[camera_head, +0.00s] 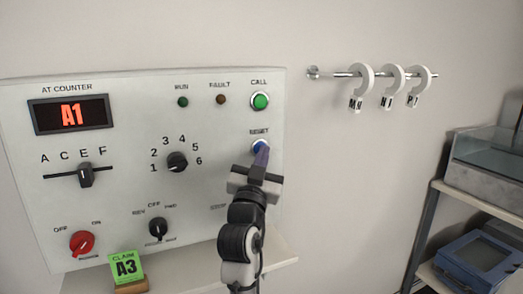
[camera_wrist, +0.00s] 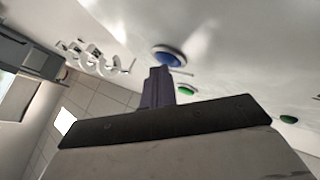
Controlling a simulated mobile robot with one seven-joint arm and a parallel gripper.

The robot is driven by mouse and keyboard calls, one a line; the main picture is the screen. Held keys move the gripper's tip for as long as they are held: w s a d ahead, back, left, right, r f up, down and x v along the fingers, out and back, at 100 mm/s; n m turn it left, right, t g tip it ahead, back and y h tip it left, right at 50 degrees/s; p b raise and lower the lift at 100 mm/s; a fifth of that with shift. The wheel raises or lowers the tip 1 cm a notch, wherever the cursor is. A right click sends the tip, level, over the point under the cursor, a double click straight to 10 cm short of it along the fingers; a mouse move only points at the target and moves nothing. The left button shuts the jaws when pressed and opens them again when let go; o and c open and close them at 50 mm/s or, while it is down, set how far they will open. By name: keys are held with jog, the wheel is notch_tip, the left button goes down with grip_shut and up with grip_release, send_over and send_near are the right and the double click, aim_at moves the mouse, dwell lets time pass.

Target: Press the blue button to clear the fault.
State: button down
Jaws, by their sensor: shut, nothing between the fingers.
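The blue button (camera_head: 260,146) sits under the RESET label on the right side of the white control panel (camera_head: 110,145). My gripper (camera_head: 262,154) is shut and empty, with its fingertips right in front of the button and covering part of it. In the wrist view the blue button (camera_wrist: 168,56) shows just beyond the shut fingers (camera_wrist: 157,72). I cannot tell whether the tips touch it. The FAULT lamp (camera_head: 221,99) looks dark brown, and the RUN lamp (camera_head: 183,101) is dull green.
A green CALL button (camera_head: 260,101) is above the blue one. A slider, dials and a red knob (camera_head: 82,243) are to the left. A rail with white hooks (camera_head: 362,80) and a shelf (camera_head: 480,201) are to the right.

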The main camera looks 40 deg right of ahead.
jog(key=shift+s, duration=0.15)
jog(key=shift+s+a, duration=0.2)
jog(key=shift+s, duration=0.5)
jog(key=shift+s+a+p, duration=0.1)
jog(key=shift+s+a, duration=0.1)
jog(key=shift+s, duration=0.6)
jog(key=shift+s+a+p, duration=0.1)
jog(key=shift+s+a, duration=0.1)
jog(key=shift+s, duration=0.65)
jog(key=shift+s+a+p, duration=0.1)
jog(key=shift+s+a, duration=0.1)
jog(key=shift+s, duration=0.6)
